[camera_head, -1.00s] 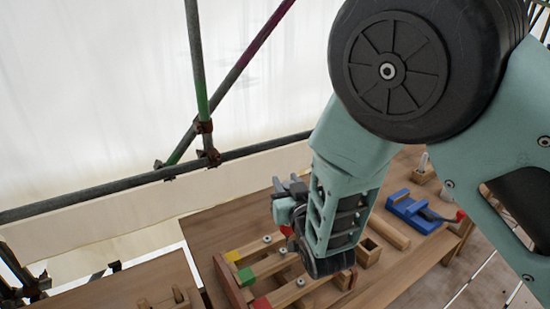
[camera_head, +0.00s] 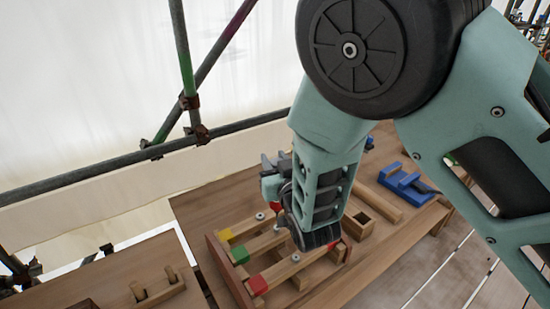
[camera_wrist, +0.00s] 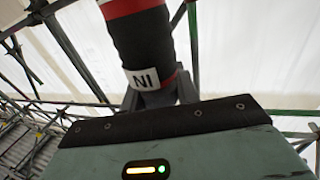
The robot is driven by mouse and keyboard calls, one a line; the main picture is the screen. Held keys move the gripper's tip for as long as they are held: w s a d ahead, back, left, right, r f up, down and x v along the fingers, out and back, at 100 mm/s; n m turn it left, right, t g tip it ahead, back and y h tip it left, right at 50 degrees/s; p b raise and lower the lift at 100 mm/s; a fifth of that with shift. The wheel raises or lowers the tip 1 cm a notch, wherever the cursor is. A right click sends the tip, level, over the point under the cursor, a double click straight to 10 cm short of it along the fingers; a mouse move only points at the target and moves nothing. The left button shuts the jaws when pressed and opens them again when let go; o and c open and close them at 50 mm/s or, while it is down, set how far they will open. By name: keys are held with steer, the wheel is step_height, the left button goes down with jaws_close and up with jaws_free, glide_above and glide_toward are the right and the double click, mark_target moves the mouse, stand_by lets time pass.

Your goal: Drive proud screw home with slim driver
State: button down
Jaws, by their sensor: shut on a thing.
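My gripper (camera_head: 274,178) is over the left part of the workbench, above a wooden frame (camera_head: 230,268). In the wrist view it is shut on a black cylinder with red bands and an "IN" label (camera_wrist: 145,45), which looks like the slim driver's handle. The driver's tip cannot be made out. The frame carries rails with yellow, green and red ends. Screw heads show on the yellow-ended rail (camera_head: 260,216), the green-ended rail (camera_head: 278,228) and the red-ended rail (camera_head: 295,257). Which screw stands proud is hard to tell. My arm hides the frame's far right part.
A blue clamp-like tool (camera_head: 405,184) lies at the bench's right. An open wooden box (camera_head: 358,224) and a wooden bar (camera_head: 378,205) lie right of my forearm. Wooden pieces (camera_head: 155,290) sit on another surface at the left. Scaffold poles (camera_head: 130,170) run behind.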

steer(key=shift+f+b, duration=1.2)
steer(key=shift+f, duration=0.3)
steer(key=shift+f+b, duration=0.85)
steer(key=shift+b, duration=2.6)
stand_by(1.8)
steer(key=shift+r, duration=0.1)
stand_by(0.3)
